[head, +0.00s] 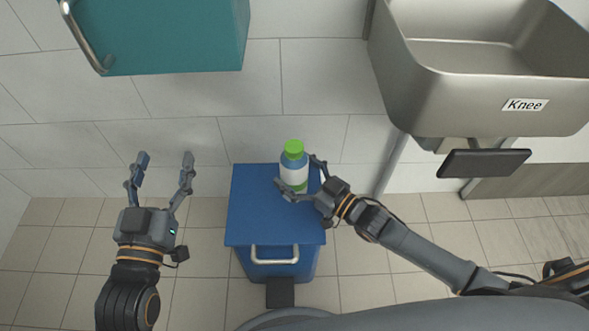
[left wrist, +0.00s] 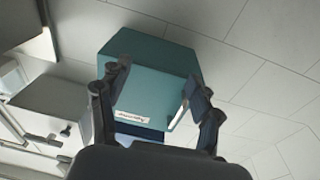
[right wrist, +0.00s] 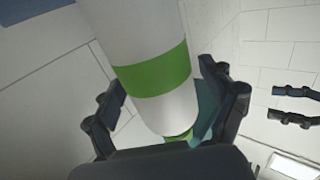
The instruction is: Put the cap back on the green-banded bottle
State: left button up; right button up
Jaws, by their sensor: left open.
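The bottle (head: 293,177) stands upright on the blue bin, its body white with a bluish part below the top. A bright green cap (head: 293,147) sits at its top; I cannot tell whether it is fastened. In the right wrist view the white bottle (right wrist: 150,105) shows its green band (right wrist: 155,72), upside down. My right gripper (head: 303,174) has one finger on each side of the bottle; I cannot tell whether both touch it. It also shows in the right wrist view (right wrist: 165,95). My left gripper (head: 165,160) is open and empty, left of the bin, and shows in the left wrist view (left wrist: 155,85).
The blue bin (head: 250,215) has a flat lid with free room around the bottle, and a front handle (head: 274,254). A teal cabinet (head: 170,35) hangs at upper left. A metal sink (head: 440,75) with a dark knee plate (head: 485,162) stands at right. A tiled wall is behind.

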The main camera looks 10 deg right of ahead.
jog(key=shift+r, duration=0.2)
pick_arm(q)
jog(key=s+a+f+g+y+p, duration=0.1)
jog(key=s+f+g, duration=0.1)
jog(key=f, duration=0.3)
jog(key=s+a+f+g+y+p, duration=0.1)
jog(key=s+f+g, duration=0.1)
jog(key=f+g, duration=0.3)
jog(key=shift+s+a+f+p, duration=0.15)
jog(key=shift+a+f+p, duration=0.25)
jog(key=shift+f, duration=0.3)
pick_arm(e)
jog(key=v, duration=1.2)
